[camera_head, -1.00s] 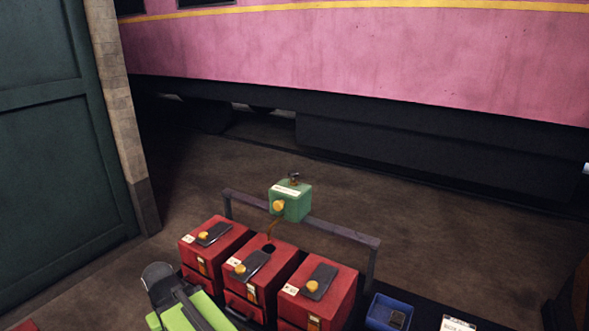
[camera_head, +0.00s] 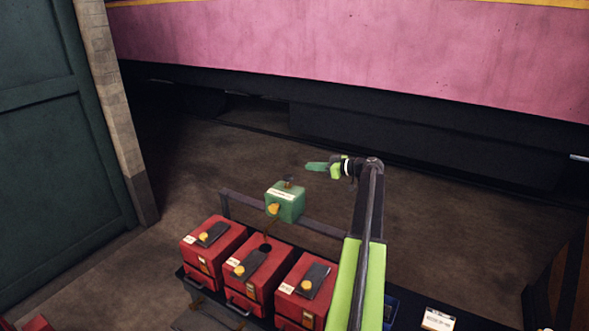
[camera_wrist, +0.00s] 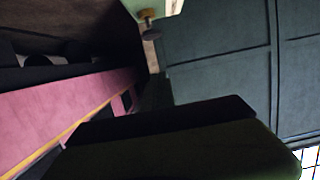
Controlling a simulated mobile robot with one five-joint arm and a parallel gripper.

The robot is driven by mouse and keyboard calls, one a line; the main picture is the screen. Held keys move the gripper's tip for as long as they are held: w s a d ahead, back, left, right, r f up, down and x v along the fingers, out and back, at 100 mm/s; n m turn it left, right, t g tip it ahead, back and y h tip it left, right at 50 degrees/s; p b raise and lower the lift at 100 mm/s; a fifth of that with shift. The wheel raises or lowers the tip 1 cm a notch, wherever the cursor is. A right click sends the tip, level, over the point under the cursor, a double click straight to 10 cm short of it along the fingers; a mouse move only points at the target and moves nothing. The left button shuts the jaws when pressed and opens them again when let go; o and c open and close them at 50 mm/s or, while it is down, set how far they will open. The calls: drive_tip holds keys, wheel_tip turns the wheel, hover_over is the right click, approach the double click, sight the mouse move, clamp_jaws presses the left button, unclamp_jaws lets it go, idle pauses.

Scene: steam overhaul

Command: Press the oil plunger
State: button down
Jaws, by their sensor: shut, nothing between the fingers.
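The green oil box (camera_head: 290,204) is on the grey rail behind the red boxes, with a yellow knob (camera_head: 273,210) on its front. The small dark oil plunger (camera_head: 288,181) stands upright on its top. In the wrist view the plunger (camera_wrist: 152,30) hangs from the top edge, as that picture is turned over. My gripper (camera_head: 312,166) is shut and empty. It points left, and in the head view it shows a little above and right of the plunger, apart from it. Dark gripper parts fill the lower wrist view.
Three red boxes (camera_head: 214,242) with black lids and yellow knobs stand on a bench below the oil box. A blue tray (camera_head: 390,311) is partly hidden by my arm. A pink carriage (camera_head: 350,55) stands behind; a green door (camera_head: 40,130) is left.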

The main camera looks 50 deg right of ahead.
drive_tip(key=shift+s+d+r, duration=0.1)
drive_tip(key=shift+s+d, duration=0.1)
drive_tip(key=shift+d, duration=0.05)
drive_tip(key=b, duration=0.3)
hover_over(288, 178)
drive_tip(key=s+d, duration=0.1)
drive_tip(key=d, duration=0.1)
wheel_tip(288, 178, down, 3)
drive_tip(key=f+b, duration=0.2)
drive_tip(key=b, duration=0.1)
drive_tip(key=shift+s+a+f, duration=0.2)
drive_tip(key=shift+a+f, duration=0.05)
drive_tip(key=shift+f, duration=0.15)
drive_tip(key=shift+f+b, duration=0.3)
drive_tip(key=shift+f, duration=0.05)
